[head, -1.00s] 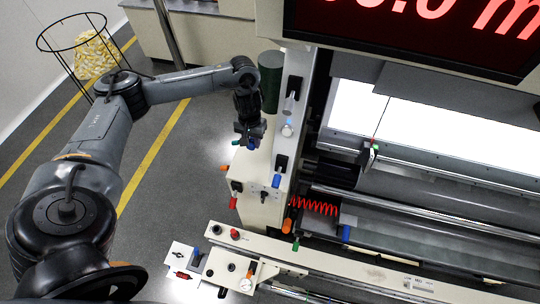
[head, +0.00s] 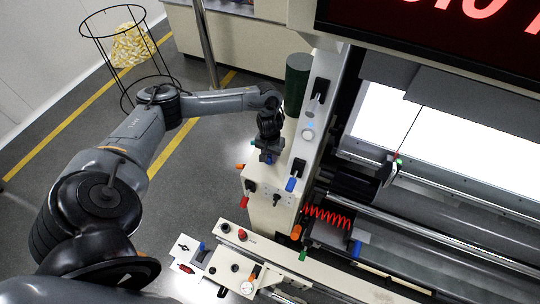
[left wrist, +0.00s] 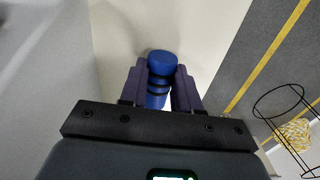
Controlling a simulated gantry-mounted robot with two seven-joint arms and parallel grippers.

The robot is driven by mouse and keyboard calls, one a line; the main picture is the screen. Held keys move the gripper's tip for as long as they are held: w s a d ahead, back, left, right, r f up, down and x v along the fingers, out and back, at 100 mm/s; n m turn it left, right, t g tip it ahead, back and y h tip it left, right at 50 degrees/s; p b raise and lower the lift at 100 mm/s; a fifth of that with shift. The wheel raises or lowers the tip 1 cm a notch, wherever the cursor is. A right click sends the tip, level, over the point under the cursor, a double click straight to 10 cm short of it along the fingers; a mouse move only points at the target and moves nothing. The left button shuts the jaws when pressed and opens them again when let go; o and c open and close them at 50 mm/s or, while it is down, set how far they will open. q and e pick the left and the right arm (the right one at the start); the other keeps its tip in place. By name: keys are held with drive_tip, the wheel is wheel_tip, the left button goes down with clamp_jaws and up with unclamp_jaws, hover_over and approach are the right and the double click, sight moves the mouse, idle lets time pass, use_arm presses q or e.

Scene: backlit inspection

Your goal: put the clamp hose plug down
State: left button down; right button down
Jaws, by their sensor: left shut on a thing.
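My left gripper (head: 267,154) hangs at the end of its arm, over the cream machine housing at the centre of the head view. In the left wrist view its two dark fingers (left wrist: 160,88) are shut on a blue cylindrical plug (left wrist: 163,64), taken to be the clamp hose plug. The plug has dark bands, and its rounded blue end sticks out past the fingertips. A pale cream surface lies behind it. I cannot tell whether the plug touches that surface. My right gripper is not in view.
The cream housing (head: 262,213) carries coloured levers, including an orange one (head: 240,166) and a blue one (head: 291,185). A dark green cylinder (head: 297,84) stands behind the gripper. A red spring (head: 328,216) lies to the right. A black wire basket (head: 128,48) stands back left. Grey floor is clear left of the housing.

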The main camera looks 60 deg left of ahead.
sight(270, 156)
use_arm(q)
drive_tip(key=shift+f, duration=0.15)
drive_tip(key=shift+f, duration=0.15)
drive_tip(key=c, duration=0.8)
unclamp_jaws()
drive_tip(key=shift+r, duration=0.55)
wheel_tip(270, 156, up, 6)
drive_tip(key=shift+w+p, duration=0.1)
drive_tip(key=shift+p, duration=0.3)
drive_tip(key=shift+r+p, duration=1.4)
drive_tip(key=shift+r, duration=1.2)
drive_tip(key=shift+f, duration=0.1)
